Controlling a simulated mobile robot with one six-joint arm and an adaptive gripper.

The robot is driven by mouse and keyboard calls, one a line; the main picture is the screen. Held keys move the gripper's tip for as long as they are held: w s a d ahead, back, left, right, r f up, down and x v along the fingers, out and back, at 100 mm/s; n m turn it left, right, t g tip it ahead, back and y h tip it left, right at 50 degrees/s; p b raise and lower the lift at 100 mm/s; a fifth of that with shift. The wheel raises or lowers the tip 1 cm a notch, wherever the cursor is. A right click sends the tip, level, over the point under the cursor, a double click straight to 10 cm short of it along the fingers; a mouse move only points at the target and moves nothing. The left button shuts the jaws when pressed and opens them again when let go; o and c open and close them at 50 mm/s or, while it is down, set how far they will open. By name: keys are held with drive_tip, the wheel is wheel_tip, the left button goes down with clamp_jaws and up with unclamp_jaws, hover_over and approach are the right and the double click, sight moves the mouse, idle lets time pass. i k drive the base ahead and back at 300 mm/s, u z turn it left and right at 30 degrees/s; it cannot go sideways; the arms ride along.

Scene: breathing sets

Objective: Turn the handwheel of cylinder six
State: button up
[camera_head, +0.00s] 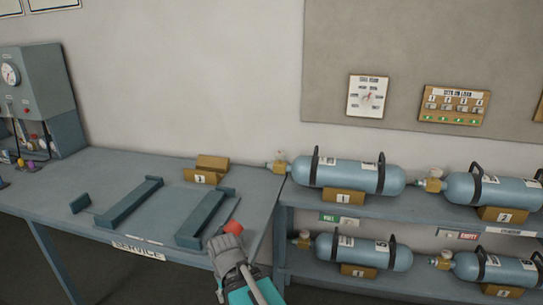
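Blue-grey cylinders lie on a two-level rack at the right. The upper two, marked 1 (360,177) and 2 (508,191), have black bands and brass valves at their left ends. Below them are a lower left cylinder (372,253) and a lower right cylinder (490,267); their small tags are too blurred to read, so I cannot tell which is six. My gripper (230,240), grey on a teal arm, is over the service bench's right front edge, left of the lower rack. A red rounded thing (233,228) shows at its tip. Its fingers are not clear.
The service bench (110,172) carries a flat cradle with two raised rails (130,202) and a brown block marked 3 (203,175). A grey gauge cabinet (40,95) stands at the left.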

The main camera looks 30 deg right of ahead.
sight(279, 155)
drive_tip(key=u, duration=0.95)
drive_tip(key=k, duration=0.9)
drive_tip(key=z, duration=0.75)
drive_tip(key=i, duration=0.5)
drive_tip(key=u, duration=0.05)
